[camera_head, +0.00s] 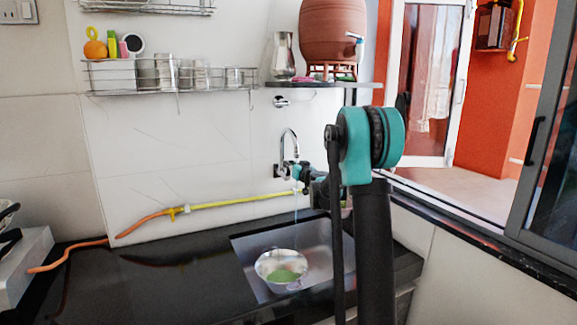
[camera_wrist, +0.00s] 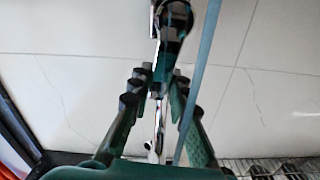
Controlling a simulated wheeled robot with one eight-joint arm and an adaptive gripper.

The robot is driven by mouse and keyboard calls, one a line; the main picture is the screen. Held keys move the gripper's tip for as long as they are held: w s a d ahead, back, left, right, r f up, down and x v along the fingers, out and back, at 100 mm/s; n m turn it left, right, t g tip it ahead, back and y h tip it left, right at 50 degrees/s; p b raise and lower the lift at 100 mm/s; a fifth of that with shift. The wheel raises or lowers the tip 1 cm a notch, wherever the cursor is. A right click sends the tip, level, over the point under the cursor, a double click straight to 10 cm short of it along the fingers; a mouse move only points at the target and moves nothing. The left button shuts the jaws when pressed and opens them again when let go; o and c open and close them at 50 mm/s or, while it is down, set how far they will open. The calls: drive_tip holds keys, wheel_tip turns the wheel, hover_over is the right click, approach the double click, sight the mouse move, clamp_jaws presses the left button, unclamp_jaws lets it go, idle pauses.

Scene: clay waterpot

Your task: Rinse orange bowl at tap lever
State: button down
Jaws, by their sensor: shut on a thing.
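The chrome tap (camera_head: 289,133) stands out from the tiled wall above the sink. My gripper (camera_head: 300,172) is at the tap's body, and its fingers are shut on the tap lever. In the wrist view my gripper (camera_wrist: 157,84) closes around the chrome tap (camera_wrist: 158,128), which hides the exact contact. A thin water stream (camera_head: 295,215) falls from the tap towards a shiny metal bowl (camera_head: 264,263) with green in it, in the sink (camera_head: 318,258). I see no clearly orange bowl; a small item behind my arm is mostly hidden.
A yellow and orange hose (camera_head: 235,202) runs along the wall. The black counter (camera_head: 150,285) is clear left of the sink. Above are a wire rack (camera_head: 170,90) with cups and a shelf (camera_head: 320,85) holding a clay pot (camera_head: 333,30). A window frame is at right.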

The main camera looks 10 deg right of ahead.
drive_tip(key=shift+w+d+f+m, duration=0.15)
drive_tip(key=shift+d+m, duration=0.3)
drive_tip(key=shift+m, duration=0.45)
drive_tip(key=c, duration=1.4)
unclamp_jaws()
drive_tip(key=v, duration=1.2)
